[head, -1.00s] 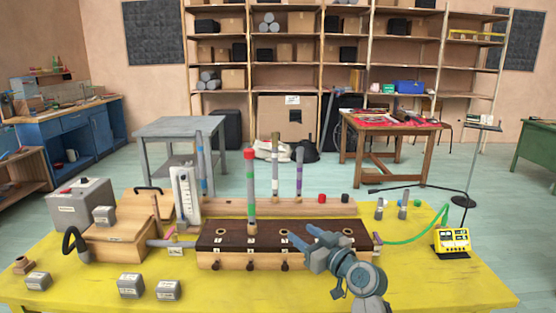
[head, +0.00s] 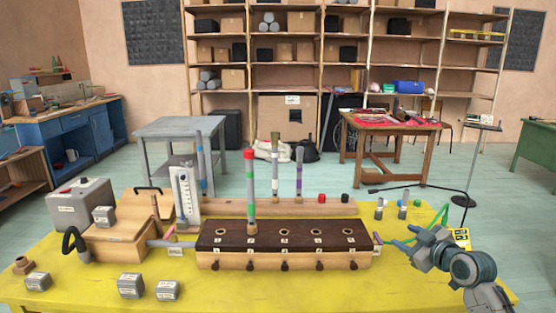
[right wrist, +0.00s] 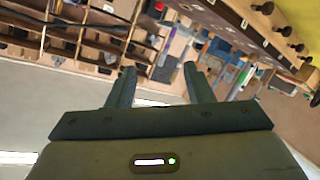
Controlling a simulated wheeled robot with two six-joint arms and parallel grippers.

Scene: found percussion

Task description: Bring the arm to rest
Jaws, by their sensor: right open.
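My right gripper (head: 396,237) is at the right of the yellow table (head: 230,297) in the head view, just right of the wooden wind chest (head: 285,258). Its two fingers are apart with nothing between them. In the right wrist view the open fingers (right wrist: 155,85) point toward the shelves and the back of the room, with the chest's knobs at the upper right. My right arm covers most of the yellow meter (head: 461,238) and part of the green hose (head: 443,213). My left gripper is not in view.
Other pipes stand in the wooden rack (head: 330,208) behind. Small grey weights (head: 130,285) lie at front left. The table's front middle is clear.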

